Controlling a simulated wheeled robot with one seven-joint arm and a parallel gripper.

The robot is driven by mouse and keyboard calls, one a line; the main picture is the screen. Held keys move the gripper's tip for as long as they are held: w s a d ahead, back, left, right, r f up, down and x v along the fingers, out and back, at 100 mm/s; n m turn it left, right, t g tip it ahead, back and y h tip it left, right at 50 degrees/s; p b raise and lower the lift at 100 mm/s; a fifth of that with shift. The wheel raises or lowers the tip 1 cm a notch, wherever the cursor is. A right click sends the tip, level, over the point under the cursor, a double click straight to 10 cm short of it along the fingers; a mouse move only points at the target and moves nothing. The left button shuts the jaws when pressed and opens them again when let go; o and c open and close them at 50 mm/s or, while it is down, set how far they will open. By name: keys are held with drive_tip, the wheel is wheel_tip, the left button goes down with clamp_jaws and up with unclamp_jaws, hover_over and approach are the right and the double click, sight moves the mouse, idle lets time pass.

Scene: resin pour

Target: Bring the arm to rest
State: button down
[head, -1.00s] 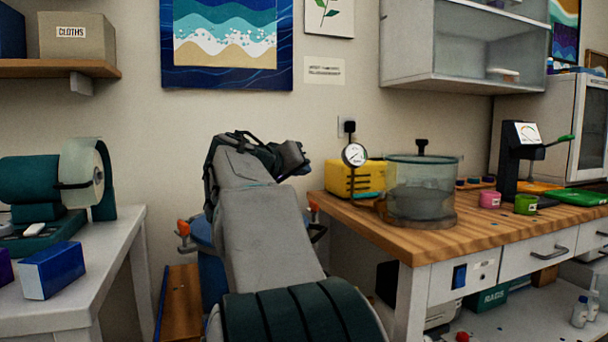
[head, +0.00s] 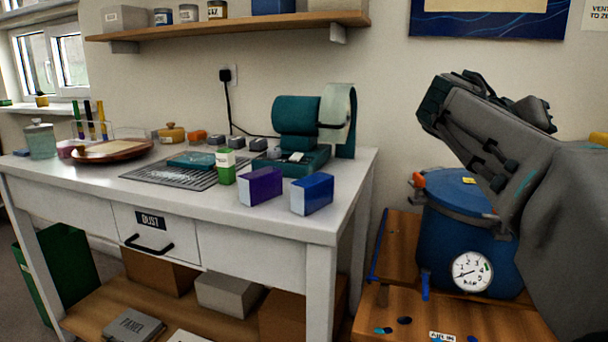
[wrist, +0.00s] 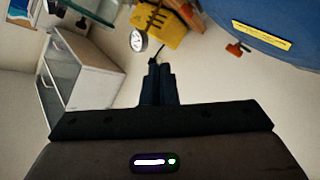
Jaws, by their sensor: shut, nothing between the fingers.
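My arm stands folded at the right of the head view, its grey links rising up and to the left above a blue tank (head: 462,205). Its dark upper end is in front of the wall, and I cannot make out the fingers there. In the wrist view my gripper (wrist: 158,66) shows as two dark fingers close together with nothing between them. The blue tank (wrist: 280,14) also fills the upper right corner of the wrist view, apart from the fingers.
A shelf (head: 230,25) hangs above. In the wrist view a yellow case (wrist: 160,24), gauge (wrist: 138,40) and cabinet (wrist: 85,75) show beyond the fingers.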

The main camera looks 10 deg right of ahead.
drive_tip(key=s+a+f+n+y+p, duration=0.1)
drive_tip(key=s+a+n+y+p, duration=0.2)
drive_tip(key=a+p, duration=1)
drive_tip(key=s+a+f+n+y+p, duration=0.1)
drive_tip(key=s+a+n+y+p, duration=0.3)
drive_tip(key=s+a+y+p, duration=0.5)
drive_tip(key=a+y+p, duration=0.2)
drive_tip(key=a+p, duration=0.3)
drive_tip(key=p, duration=0.5)
drive_tip(key=shift+a+f+n+g, duration=0.15)
drive_tip(key=shift+f+n+g, duration=0.15)
drive_tip(key=shift+f+g, duration=0.1)
drive_tip(key=shift+s, duration=0.15)
